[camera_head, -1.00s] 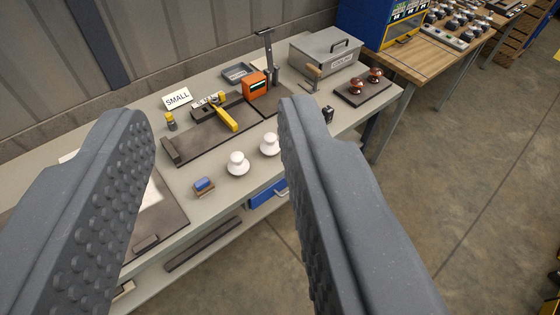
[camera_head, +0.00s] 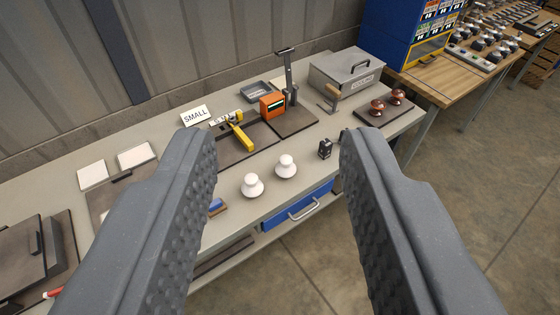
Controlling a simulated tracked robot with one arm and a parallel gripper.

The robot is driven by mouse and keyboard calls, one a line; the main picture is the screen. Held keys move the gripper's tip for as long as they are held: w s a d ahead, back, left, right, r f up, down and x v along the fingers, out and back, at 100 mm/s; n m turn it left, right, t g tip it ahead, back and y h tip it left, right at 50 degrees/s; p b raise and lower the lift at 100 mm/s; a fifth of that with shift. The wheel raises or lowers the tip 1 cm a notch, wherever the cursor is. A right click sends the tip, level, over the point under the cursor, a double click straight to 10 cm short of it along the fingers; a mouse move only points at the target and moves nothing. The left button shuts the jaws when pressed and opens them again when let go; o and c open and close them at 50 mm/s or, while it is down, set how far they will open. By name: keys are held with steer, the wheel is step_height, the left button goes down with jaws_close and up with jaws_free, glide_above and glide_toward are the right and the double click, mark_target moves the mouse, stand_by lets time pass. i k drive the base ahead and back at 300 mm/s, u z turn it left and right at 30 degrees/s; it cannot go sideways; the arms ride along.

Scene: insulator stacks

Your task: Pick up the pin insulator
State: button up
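Two white knobbed insulators stand upright near the front edge of the grey workbench, the left one (camera_head: 252,187) and the right one (camera_head: 286,167). Two brown insulators (camera_head: 377,107) stand on a dark board (camera_head: 385,114) at the bench's right end. I cannot tell which of these is the pin insulator. My gripper (camera_head: 278,140) is open, with its two grey ribbed fingers wide apart. Nothing is between its pads. In the picture the white insulators show between the fingers, farther off on the bench.
Behind the white insulators are a yellow-handled tool (camera_head: 239,135), an orange device (camera_head: 272,105) and an upright metal stand (camera_head: 289,75). A grey lidded box (camera_head: 345,72) stands farther right. A small black item (camera_head: 325,149) lies near the right finger. A blue drawer (camera_head: 295,207) is below the front edge.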

mark_target(285, 169)
steer(key=i, duration=0.85)
steer(key=z, duration=0.05)
